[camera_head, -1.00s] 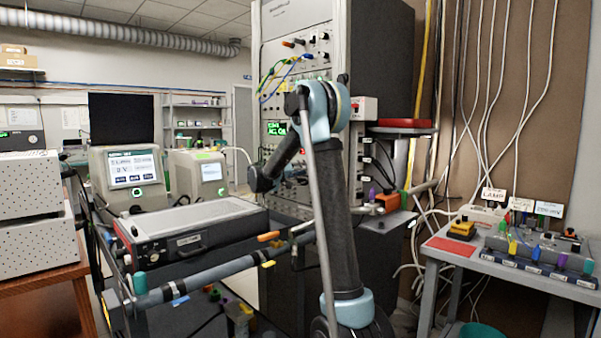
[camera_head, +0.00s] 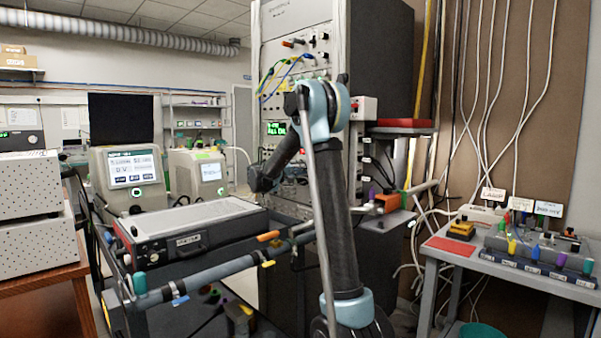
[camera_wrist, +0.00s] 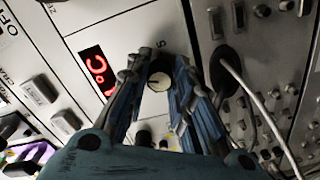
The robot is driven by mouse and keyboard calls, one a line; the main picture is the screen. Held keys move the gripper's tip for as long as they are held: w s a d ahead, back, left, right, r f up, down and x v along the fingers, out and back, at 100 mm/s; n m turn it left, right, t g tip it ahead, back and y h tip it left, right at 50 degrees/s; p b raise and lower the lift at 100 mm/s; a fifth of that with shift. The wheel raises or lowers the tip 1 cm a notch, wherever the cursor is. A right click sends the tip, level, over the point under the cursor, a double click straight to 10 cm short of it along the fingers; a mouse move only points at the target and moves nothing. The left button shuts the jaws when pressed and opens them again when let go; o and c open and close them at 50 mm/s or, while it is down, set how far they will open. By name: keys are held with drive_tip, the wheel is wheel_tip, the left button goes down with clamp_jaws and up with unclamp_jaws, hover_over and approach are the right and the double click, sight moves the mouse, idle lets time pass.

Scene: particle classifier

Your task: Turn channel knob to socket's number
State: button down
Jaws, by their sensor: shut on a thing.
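The channel knob (camera_wrist: 158,82) shows in the wrist view on a light panel, a round dark knob with a pale face and a mark. My gripper (camera_wrist: 158,88) has its blue-grey fingers on both sides of the knob and is shut on it. In the head view my arm stands before the tall rack (camera_head: 290,90) and hides my gripper and the knob. The socket and its number are not clear to me in these frames.
A red lit display (camera_wrist: 97,72) sits left of the knob. A dark plug with a pale cable (camera_wrist: 228,72) is close on the right. In the head view, a yellow box and several coloured plugs lie on the side table (camera_head: 445,246) at right.

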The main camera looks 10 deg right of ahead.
drive_tip(key=c, duration=1.4)
unclamp_jaws()
drive_tip(key=shift+o, duration=0.2)
drive_tip(key=shift+a, duration=0.1)
drive_tip(key=v, duration=1.1)
drive_tip(key=shift+s+a, duration=0.25)
drive_tip(key=shift+a, duration=0.05)
drive_tip(key=shift+f, duration=0.1)
